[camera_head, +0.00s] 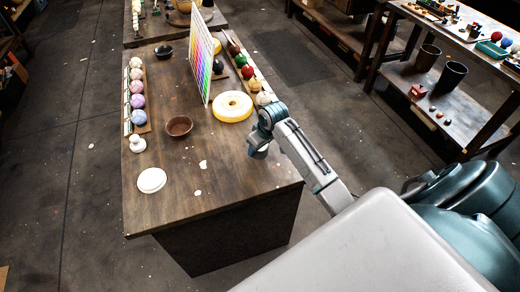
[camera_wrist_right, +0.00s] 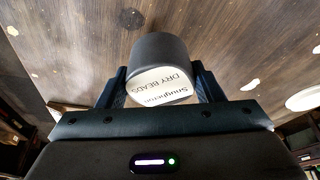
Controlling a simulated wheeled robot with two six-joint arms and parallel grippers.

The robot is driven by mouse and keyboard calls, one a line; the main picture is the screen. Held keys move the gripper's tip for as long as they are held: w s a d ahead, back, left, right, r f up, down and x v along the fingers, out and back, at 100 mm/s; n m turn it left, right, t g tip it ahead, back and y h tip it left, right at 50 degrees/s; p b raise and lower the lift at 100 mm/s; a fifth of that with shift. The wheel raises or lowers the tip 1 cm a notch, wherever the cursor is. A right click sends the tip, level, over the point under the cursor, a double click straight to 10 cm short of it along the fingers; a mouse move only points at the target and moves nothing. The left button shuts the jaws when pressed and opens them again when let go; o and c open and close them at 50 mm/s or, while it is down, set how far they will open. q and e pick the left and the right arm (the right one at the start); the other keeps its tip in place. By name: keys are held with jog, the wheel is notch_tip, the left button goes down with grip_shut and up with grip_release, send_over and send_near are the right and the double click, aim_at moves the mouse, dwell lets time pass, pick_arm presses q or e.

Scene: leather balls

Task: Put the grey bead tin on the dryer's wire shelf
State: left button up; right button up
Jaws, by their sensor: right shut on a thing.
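The grey bead tin (camera_wrist_right: 160,52) is dark grey and round, with a white label reading "DRY BEADS" towards the camera in the right wrist view. My right gripper (camera_wrist_right: 160,85) is shut on it, one finger on each side. In the head view my right gripper (camera_head: 258,150) is over the right side of the wooden bench, and the tin cannot be told apart from it there. I cannot make out the dryer or its wire shelf. My left gripper is not in view.
On the bench (camera_head: 225,185) stand a yellow ring (camera_head: 232,107), a brown bowl (camera_head: 179,126), a white disc (camera_head: 152,180), an upright colour chart (camera_head: 203,60) and rows of balls (camera_head: 137,87). The front middle is mostly clear. A shelved table (camera_head: 440,85) stands at right.

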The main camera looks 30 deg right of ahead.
aim_at(260, 152)
jog(key=shift+f+p, duration=0.4)
jog(key=shift+f, duration=1.05)
jog(key=shift+f, duration=0.1)
jog(key=o, duration=1)
jog(key=shift+o, duration=0.2)
